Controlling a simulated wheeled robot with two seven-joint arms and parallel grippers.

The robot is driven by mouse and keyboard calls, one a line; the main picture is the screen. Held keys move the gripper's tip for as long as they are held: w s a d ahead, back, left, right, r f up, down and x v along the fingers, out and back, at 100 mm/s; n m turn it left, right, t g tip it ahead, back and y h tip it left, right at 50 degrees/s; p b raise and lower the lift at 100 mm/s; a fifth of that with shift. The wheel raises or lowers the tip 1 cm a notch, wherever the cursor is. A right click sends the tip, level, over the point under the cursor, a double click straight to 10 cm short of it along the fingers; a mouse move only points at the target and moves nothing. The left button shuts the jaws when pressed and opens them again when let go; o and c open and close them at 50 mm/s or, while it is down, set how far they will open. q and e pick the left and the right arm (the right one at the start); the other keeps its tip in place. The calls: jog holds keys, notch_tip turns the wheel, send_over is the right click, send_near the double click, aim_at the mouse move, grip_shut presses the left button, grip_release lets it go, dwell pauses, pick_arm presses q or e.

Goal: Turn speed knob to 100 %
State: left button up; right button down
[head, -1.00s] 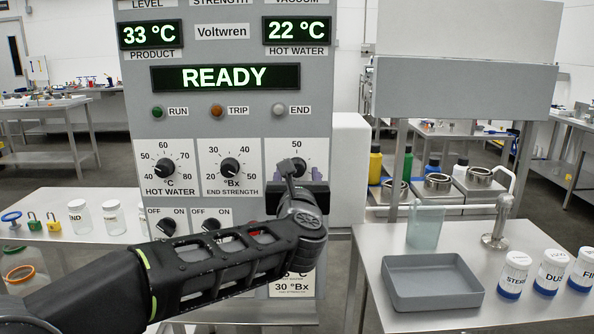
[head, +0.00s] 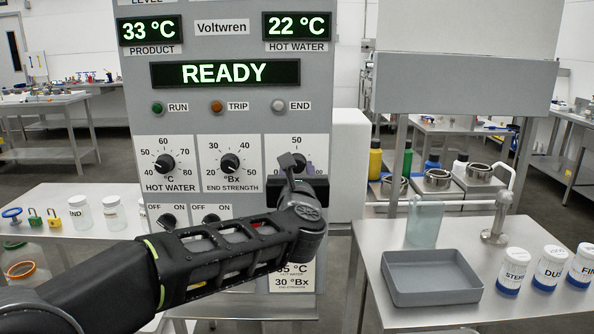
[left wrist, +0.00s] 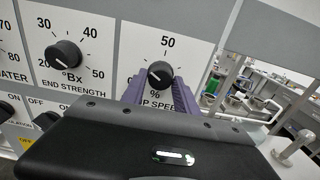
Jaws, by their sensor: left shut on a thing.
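The speed knob (left wrist: 160,74) is a round black knob with a white pointer line, on the panel dial marked 50 at the top and % below. In the left wrist view its pointer line looks turned to the lower left, toward the 0 side. My left gripper (left wrist: 160,86) has its two purple fingers on either side of the knob and is shut on it. In the head view my left gripper (head: 297,166) covers most of the knob and its dial. My right gripper is in neither view.
The end strength knob (head: 230,164) and hot water knob (head: 163,163) sit left on the same panel (head: 190,123). OFF/ON switches (head: 168,219) are below. The display (head: 225,74) reads READY. At right, a table holds a grey tray (head: 432,294) and white jars (head: 514,270).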

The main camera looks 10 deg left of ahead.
pick_arm(q)
grip_shut()
jog(key=shift+m, duration=0.3)
jog(key=m, duration=0.3)
jog(key=shift+r+m+p, duration=0.2)
jog(key=shift+m+p, duration=7.3)
jog(key=shift+m, duration=8.7)
